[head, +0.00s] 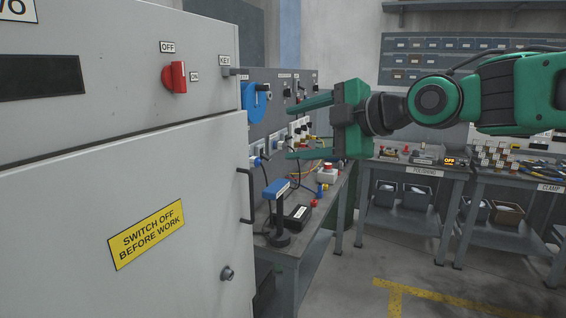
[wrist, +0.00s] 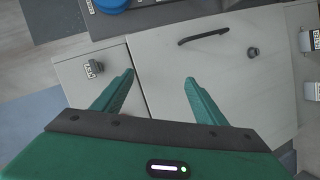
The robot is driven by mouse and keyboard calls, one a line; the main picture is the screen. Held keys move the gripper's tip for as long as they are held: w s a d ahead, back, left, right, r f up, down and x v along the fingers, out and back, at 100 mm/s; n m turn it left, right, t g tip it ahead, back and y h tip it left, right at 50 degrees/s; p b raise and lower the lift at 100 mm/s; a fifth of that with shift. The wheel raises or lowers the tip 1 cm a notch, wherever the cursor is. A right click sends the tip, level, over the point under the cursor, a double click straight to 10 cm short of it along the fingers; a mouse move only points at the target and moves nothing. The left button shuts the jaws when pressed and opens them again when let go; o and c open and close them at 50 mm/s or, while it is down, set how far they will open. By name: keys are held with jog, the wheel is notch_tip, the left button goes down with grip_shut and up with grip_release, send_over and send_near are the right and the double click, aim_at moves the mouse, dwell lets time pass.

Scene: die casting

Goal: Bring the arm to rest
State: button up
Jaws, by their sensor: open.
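My green arm (head: 490,95) reaches in from the right in the head view, roughly level. My gripper (head: 298,128) is at its left end, with two green fingers spread apart and pointing left. Nothing is between them. In the wrist view my gripper (wrist: 158,78) also shows open and empty, with the grey cabinet's front beyond the fingertips. In the head view the fingers appear in front of the workbench and panel, to the right of the cabinet. I cannot tell the exact gap to them.
A grey cabinet (head: 60,230) with a red switch (head: 174,77) and a door handle (head: 246,195) fills the left. A workbench (head: 320,225) with a blue-topped stand (head: 277,188) stands behind. Tool tables (head: 415,170) line the back right. The floor (head: 350,285) at front right is clear.

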jog(key=s+d+f+m+g+h, duration=0.1)
jog(key=s+d+f+m+h, duration=0.25)
jog(key=d+f+m, duration=0.75)
jog(key=s+d+f+m+g+h, duration=0.15)
jog(key=d+f+m+h, duration=0.5)
jog(key=d, duration=0.95)
jog(key=s+d+f+m+g, duration=0.2)
jog(key=s+d+f+m, duration=0.2)
jog(key=s, duration=0.4)
jog(key=s+d+f+m+g, duration=0.2)
jog(key=s+d+f+m, duration=0.2)
jog(key=s, duration=0.4)
jog(key=s+d+f+m+g, duration=0.3)
jog(key=s+f+m, duration=0.1)
jog(key=s, duration=0.4)
jog(key=shift+s+d+f+m+h, duration=0.25)
jog(key=shift+d+f+m+h, duration=0.15)
jog(key=shift+f, duration=0.25)
jog(key=shift+w+f, duration=0.25)
jog(key=shift+w, duration=0.4)
